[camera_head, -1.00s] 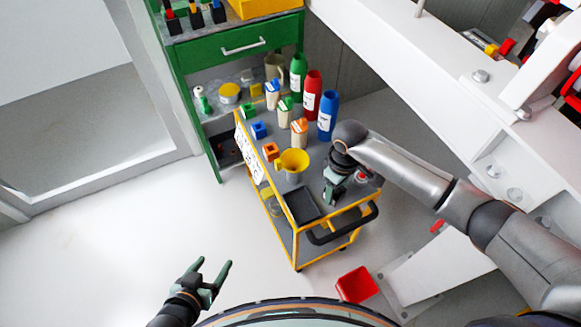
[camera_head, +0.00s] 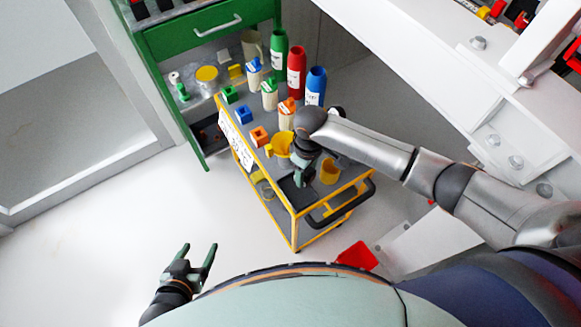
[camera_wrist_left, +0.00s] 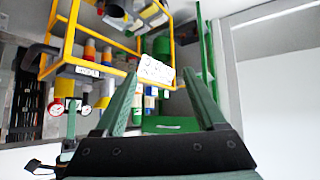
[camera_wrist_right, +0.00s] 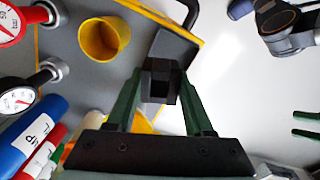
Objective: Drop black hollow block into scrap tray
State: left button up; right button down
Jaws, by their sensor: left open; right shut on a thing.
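The black hollow block (camera_wrist_right: 159,82) is between the fingertips of my right gripper (camera_wrist_right: 160,92), which is shut on it. In the head view my right gripper (camera_head: 303,178) is over the front part of the cart, at the dark tray (camera_head: 290,196), which it partly covers. The tray (camera_wrist_right: 174,50) shows beyond the block in the right wrist view. I cannot tell the height of the block over it. My left gripper (camera_head: 198,252) is open and empty over the floor, left of the cart; its fingers also show in the left wrist view (camera_wrist_left: 160,100).
The cart (camera_head: 292,228) has a yellow rim and a black handle (camera_head: 340,203). A yellow cup (camera_head: 330,172) stands right of my right gripper, a yellow funnel (camera_head: 279,146) behind. Several bottles and small blocks stand further back. Open floor (camera_head: 90,240) lies left; a red bin (camera_head: 357,256) is in front.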

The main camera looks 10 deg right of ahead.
notch_tip(320, 180, down, 2)
jog(key=shift+b, duration=0.7)
jog(key=shift+f, duration=0.1)
jog(key=shift+c, duration=1)
grip_release()
pick_arm(q)
jog(key=shift+w+d+f, duration=0.15)
jog(key=shift+d+f, duration=0.05)
jog(key=shift+f, duration=0.2)
jog(key=shift+w+d+f, duration=0.15)
jog(key=shift+f, duration=0.25)
jog(key=shift+f, duration=0.1)
pick_arm(e)
jog(key=shift+r, duration=0.25)
pick_arm(q)
jog(key=shift+s+a+r+p, duration=0.1)
jog(key=shift+a+r+p, duration=0.1)
jog(key=shift+r+p, duration=0.3)
jog(key=shift+s+a+r+p, duration=0.1)
jog(key=shift+a+r+p, duration=0.1)
jog(key=shift+r+p, duration=0.3)
pick_arm(e)
notch_tip(320, 180, up, 12)
